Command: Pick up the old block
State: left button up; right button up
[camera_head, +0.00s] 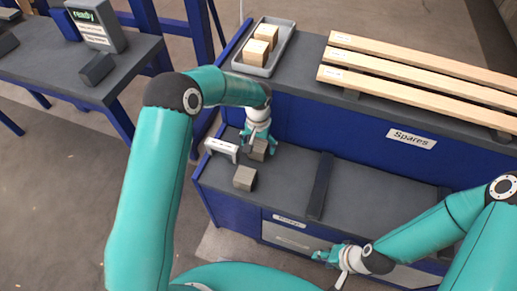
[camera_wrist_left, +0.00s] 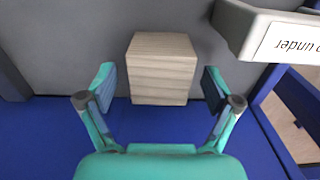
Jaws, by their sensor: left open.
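A grey-brown weathered block (camera_head: 259,150) sits on the dark lower shelf (camera_head: 285,185), right at my left gripper (camera_head: 257,139). In the left wrist view the same block (camera_wrist_left: 162,68) shows wood grain and stands ahead of and between the two spread fingers, with a gap on each side. My left gripper (camera_wrist_left: 158,88) is open and holds nothing. A second grey block (camera_head: 244,178) sits on the shelf nearer to me. My right gripper (camera_head: 328,255) is low at the shelf's front edge; its fingers are too small to read.
A white labelled bracket (camera_head: 221,150) stands close left of the block; it also shows in the left wrist view (camera_wrist_left: 262,30). A dark bar (camera_head: 320,186) lies on the shelf to the right. A grey tray (camera_head: 240,66) with two pale blocks and several planks (camera_head: 420,75) are on the upper top.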

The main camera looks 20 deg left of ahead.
pick_arm(q)
notch_tip(320, 180, down, 2)
jog(key=shift+f, duration=0.25)
jog(key=c, duration=1.3)
jog(key=shift+r, duration=0.25)
